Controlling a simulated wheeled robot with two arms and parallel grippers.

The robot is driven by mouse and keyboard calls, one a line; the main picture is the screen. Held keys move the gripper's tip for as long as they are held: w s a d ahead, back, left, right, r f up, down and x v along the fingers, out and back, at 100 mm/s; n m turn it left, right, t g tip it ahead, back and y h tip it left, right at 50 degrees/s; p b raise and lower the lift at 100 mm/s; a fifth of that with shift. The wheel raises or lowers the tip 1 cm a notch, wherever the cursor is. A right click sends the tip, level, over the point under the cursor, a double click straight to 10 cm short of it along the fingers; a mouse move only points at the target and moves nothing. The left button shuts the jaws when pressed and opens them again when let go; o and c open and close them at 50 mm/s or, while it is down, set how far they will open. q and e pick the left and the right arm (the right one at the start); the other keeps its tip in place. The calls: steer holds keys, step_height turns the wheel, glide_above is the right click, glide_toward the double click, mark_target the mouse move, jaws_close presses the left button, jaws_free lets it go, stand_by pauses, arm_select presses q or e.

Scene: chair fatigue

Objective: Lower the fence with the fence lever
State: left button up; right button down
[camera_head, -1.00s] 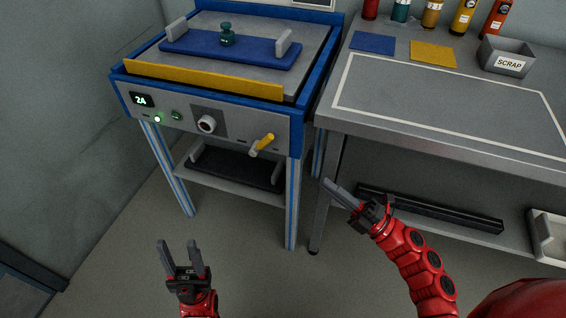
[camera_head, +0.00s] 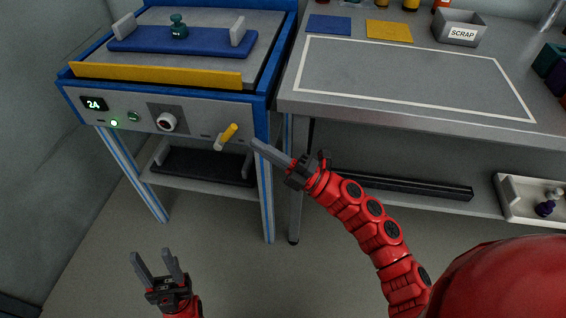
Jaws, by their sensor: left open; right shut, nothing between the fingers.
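The fence (camera_head: 155,76) is a yellow bar standing along the front edge of the blue-framed machine's top. The fence lever (camera_head: 228,134) is a short yellow handle on the right of the machine's grey front panel, tilted up to the right. My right gripper (camera_head: 257,145) is shut and empty, its fingertips pointing left, a little to the right of the lever in the picture and apart from it. My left gripper (camera_head: 155,256) is open and empty, low in the view, in front of the machine and pointing up.
A blue plate (camera_head: 150,42) with a green weight (camera_head: 179,27) lies on the machine's top. The front panel has a display reading 24 (camera_head: 93,104), a lit green light and a round knob (camera_head: 167,122). A grey workbench (camera_head: 330,96) stands right, with a scrap bin (camera_head: 460,28).

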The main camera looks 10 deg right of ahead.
mark_target(235, 132)
steer(key=x, duration=0.3)
steer(key=shift+w+a+r+b, duration=0.15)
steer(key=shift+a+b, duration=0.1)
steer(key=shift+b, duration=0.1)
steer(key=shift+a+r+p, duration=0.1)
steer(key=shift+r+p, duration=0.25)
steer(key=shift+p, duration=0.2)
steer(key=shift+g+h, duration=0.4)
steer(key=shift+h, duration=0.1)
steer(key=shift+w+a+r+p, duration=0.65)
steer(key=shift+a+p, duration=0.4)
steer(key=shift+a, duration=0.2)
steer(key=shift+w+a+r+p, duration=0.5)
steer(key=shift+a+r+p, duration=0.2)
steer(key=shift+a+p, duration=0.45)
steer(key=shift+w+a+r+p, duration=0.65)
steer(key=shift+a+p, duration=0.3)
steer(key=shift+a, duration=0.45)
steer(key=shift+s, duration=0.1)
